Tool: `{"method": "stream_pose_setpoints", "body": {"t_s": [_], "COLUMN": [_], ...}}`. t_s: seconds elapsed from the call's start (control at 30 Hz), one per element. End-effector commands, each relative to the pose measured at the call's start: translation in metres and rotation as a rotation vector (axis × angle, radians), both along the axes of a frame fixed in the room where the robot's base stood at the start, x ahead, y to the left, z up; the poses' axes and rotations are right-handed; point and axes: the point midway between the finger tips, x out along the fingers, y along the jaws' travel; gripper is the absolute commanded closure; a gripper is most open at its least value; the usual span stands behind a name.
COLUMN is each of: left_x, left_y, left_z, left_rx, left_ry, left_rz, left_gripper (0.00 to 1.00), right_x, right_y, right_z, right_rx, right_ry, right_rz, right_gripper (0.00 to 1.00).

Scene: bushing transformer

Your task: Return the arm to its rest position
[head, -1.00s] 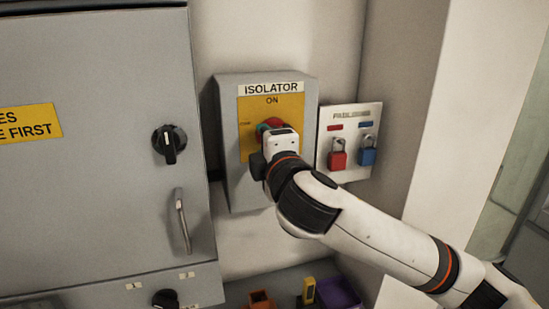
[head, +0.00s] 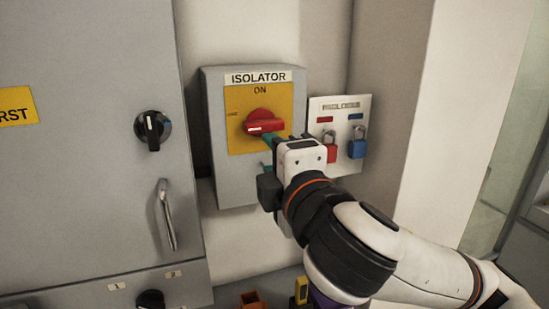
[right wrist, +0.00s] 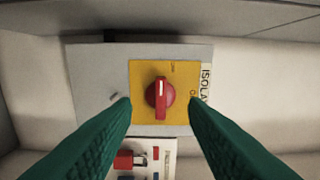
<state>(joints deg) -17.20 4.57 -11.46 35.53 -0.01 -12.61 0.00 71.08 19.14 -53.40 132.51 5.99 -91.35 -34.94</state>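My right gripper (head: 267,152) is in front of the isolator box (head: 222,178), just below and to the right of its red rotary handle (head: 265,122). In the right wrist view its two green fingers (right wrist: 160,112) are spread apart with nothing between them. The red handle (right wrist: 160,93) shows beyond the fingertips, clear of them, on its yellow plate (right wrist: 140,75). In the head view the handle lies roughly crosswise, with ON printed above it. My left gripper is not in view.
A padlock board (head: 316,110) with a red padlock (head: 327,152) and a blue padlock (head: 358,148) is right of the isolator. A grey cabinet (head: 80,210) with a black knob (head: 152,130) and a bar handle (head: 166,213) stands left. Small coloured bins (head: 251,299) sit below.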

Motion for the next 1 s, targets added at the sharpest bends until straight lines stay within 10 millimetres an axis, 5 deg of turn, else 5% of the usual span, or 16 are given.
{"method": "stream_pose_setpoints", "body": {"t_s": [0.17, 0.57, 0.77, 1.0], "left_x": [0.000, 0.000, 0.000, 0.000], "left_y": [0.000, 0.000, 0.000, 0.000], "left_z": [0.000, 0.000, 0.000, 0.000], "left_rx": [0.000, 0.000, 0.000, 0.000], "left_ry": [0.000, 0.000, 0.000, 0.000], "left_rz": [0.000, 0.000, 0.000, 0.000], "left_gripper": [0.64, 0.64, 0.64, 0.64], "right_x": [0.004, -0.002, -0.037, -0.109], "right_y": [-0.004, -0.053, -0.090, -0.138], "right_z": [-0.026, -0.198, -0.292, -0.391], "right_rx": [0.074, 0.550, 0.768, 0.959], "right_ry": [0.087, 0.617, 0.863, 1.091], "right_rz": [0.000, -0.170, -0.371, -0.685], "right_gripper": [0.60, 0.60, 0.60, 0.60]}}
